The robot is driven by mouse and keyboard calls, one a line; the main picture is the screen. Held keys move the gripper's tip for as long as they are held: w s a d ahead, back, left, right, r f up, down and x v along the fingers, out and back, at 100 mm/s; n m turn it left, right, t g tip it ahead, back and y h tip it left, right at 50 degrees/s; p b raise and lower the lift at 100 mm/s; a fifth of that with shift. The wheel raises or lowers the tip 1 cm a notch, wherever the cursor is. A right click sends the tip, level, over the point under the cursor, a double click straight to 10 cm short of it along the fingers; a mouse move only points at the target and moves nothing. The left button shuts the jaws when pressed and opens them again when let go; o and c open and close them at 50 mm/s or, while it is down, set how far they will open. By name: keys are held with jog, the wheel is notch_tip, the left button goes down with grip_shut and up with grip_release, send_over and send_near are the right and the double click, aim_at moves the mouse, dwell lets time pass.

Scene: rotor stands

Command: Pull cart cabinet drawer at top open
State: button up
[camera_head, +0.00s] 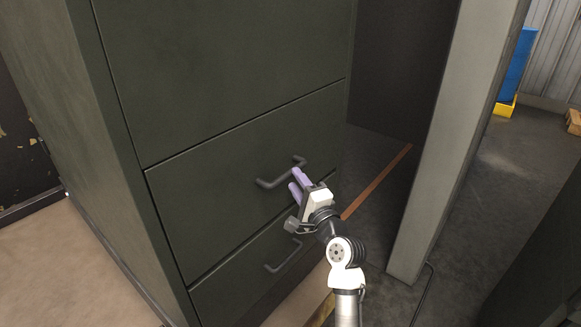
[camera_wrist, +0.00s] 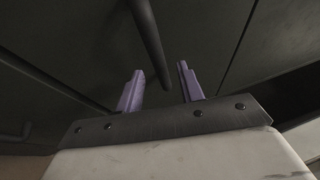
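The dark green cabinet (camera_head: 230,40) stands in the middle of the head view. Its upper visible drawer (camera_head: 200,190) is shut and has a dark bar handle (camera_head: 272,181). A lower drawer (camera_head: 235,277) with its own handle (camera_head: 283,262) sits below and is also shut. My gripper (camera_head: 298,179) has purple fingers and is in front of the upper drawer, close to the right part of its handle. In the wrist view, the fingers (camera_wrist: 160,86) are apart, with the handle bar (camera_wrist: 149,40) ahead and roughly between them. I cannot tell whether they touch it.
A grey post (camera_head: 450,150) stands right of the cabinet, close to my arm. A reddish-brown strip (camera_head: 376,182) lies on the dark floor between them. A blue object with a yellow base (camera_head: 506,108) is at the far right. Tan floor (camera_head: 75,265) shows at left.

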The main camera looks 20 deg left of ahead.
aim_at(290, 173)
jog(key=shift+p+x, duration=0.45)
jog(key=shift+x, duration=1.75)
jog(key=shift+c, duration=0.4)
grip_shut()
